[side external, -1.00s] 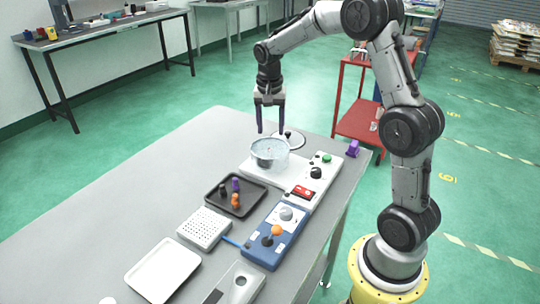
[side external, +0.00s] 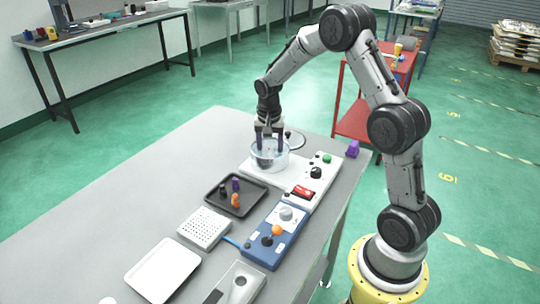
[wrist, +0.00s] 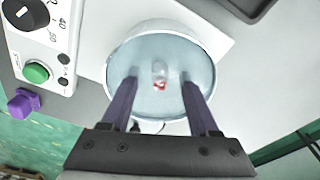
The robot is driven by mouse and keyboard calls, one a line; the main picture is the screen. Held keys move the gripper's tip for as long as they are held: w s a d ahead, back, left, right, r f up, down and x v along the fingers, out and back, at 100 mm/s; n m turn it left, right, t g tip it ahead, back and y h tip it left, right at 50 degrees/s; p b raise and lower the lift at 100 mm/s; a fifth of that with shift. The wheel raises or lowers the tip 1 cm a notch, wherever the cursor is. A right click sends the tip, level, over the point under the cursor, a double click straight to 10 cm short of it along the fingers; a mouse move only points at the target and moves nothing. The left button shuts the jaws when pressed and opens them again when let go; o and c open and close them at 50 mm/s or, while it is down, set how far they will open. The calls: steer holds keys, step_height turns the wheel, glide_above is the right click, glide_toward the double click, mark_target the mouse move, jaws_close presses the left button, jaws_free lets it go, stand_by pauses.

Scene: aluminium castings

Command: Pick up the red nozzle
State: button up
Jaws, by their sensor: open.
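A small red piece (wrist: 160,86), likely the red nozzle, shows inside the round basin (wrist: 203,62) in the wrist view, with a pale blurred shape just above it. The basin holds pale blue contents, and the piece's full outline is hard to make out. In the side view the basin (side external: 284,161) stands on the white unit, and the red piece cannot be made out there. My gripper (side external: 269,150) points down into the basin. Its two purple fingers (wrist: 162,84) are open, on either side of the red piece, with nothing between them gripped.
The white unit (side external: 322,172) has a green button and black knob. A dark tray (side external: 215,203) holds small black, purple and orange pieces. A blue unit (side external: 262,250), perforated white block (side external: 204,228) and white tray (side external: 163,270) lie nearer. A purple block (side external: 352,149) is at the table edge.

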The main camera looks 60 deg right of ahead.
jaws_close()
steer(key=shift+r, duration=0.15)
